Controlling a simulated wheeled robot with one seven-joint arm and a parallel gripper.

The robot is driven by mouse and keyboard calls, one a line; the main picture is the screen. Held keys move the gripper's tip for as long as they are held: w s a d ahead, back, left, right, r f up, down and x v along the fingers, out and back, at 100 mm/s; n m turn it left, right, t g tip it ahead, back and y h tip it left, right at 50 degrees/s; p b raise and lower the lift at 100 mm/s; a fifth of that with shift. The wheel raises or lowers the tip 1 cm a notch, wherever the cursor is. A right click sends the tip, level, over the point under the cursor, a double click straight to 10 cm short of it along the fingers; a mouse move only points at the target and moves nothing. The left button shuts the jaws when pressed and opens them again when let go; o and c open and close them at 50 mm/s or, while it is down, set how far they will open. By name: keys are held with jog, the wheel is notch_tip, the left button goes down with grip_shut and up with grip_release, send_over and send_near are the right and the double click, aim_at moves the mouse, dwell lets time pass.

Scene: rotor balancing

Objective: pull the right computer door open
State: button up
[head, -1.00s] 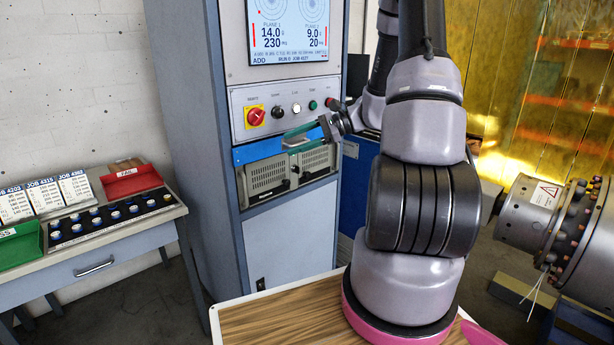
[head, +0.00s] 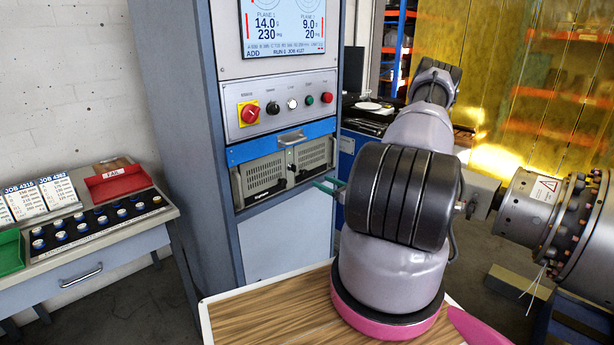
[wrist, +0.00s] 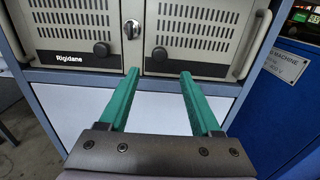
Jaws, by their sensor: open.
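The right computer door (wrist: 197,38) is a beige slotted panel with a black knob (wrist: 160,54) at its lower left. It looks shut, flush with the left door (wrist: 70,35). A round silver lock (wrist: 131,30) sits between them. In the head view, the right door (head: 313,153) is in the cabinet below a blue drawer. My gripper (wrist: 158,77) has two green fingers, spread apart and empty. They point at the computer, their tips just below the right knob in the picture. In the head view, the green fingers (head: 327,186) show beside the cabinet; my arm hides the rest.
A blue drawer front (head: 280,143) with a handle projects above the computer. Control knobs and buttons (head: 290,104) sit higher up. A metal bar handle (wrist: 250,45) stands right of the right door. The rotor (head: 560,215) is at the far right. A side table (head: 90,265) stands left.

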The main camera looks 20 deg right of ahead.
aim_at(306, 174)
jog(key=x, duration=0.8)
jog(key=shift+w+a, duration=0.2)
jog(key=shift+w, duration=0.1)
grip_shut()
dwell(1.0)
